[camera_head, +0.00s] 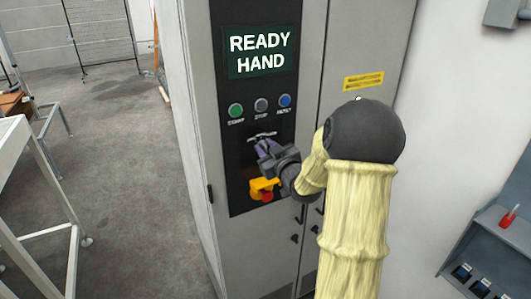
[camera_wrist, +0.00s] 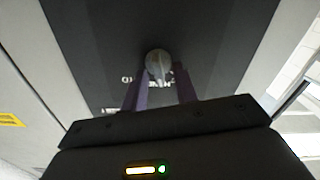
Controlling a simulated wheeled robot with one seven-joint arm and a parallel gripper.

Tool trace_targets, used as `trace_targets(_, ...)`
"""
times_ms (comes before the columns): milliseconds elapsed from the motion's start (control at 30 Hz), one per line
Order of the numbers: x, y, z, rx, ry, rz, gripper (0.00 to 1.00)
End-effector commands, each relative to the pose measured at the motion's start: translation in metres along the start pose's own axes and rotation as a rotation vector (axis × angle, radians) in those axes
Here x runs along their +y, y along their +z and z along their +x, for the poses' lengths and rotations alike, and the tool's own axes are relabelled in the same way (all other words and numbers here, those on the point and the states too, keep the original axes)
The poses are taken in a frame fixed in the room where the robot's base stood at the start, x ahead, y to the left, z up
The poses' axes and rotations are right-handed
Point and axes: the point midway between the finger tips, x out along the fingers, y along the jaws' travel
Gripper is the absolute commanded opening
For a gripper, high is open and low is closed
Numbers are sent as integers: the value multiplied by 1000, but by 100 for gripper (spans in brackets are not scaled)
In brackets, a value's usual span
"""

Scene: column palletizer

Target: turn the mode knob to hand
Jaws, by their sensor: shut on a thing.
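The control panel (camera_head: 232,170) is a black strip on a grey cabinet, and its display (camera_head: 261,51) reads "READY HAND". My gripper (camera_head: 262,146) reaches the panel below the button row. In the wrist view, the mode knob (camera_wrist: 158,65) is a rounded grey knob between the tips of my two purple fingers, which are shut on it. White lettering beside the knob is partly hidden and too small to read fully.
Green (camera_head: 236,110), grey (camera_head: 261,105) and blue (camera_head: 285,101) buttons sit just above my gripper. A red emergency button (camera_head: 267,196) on a yellow base sits just below it. A white frame table (camera_head: 25,180) stands at left, and a grey box (camera_head: 490,250) at lower right. The floor between is clear.

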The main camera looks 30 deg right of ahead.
Motion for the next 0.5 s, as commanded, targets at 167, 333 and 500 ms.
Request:
trace_targets(167, 1, 1, 0, -1, 0, 126, 6)
trace_targets(333, 2, 1, 0, -1, 1, 207, 6)
trace_targets(500, 2, 1, 0, -2, 0, 245, 6)
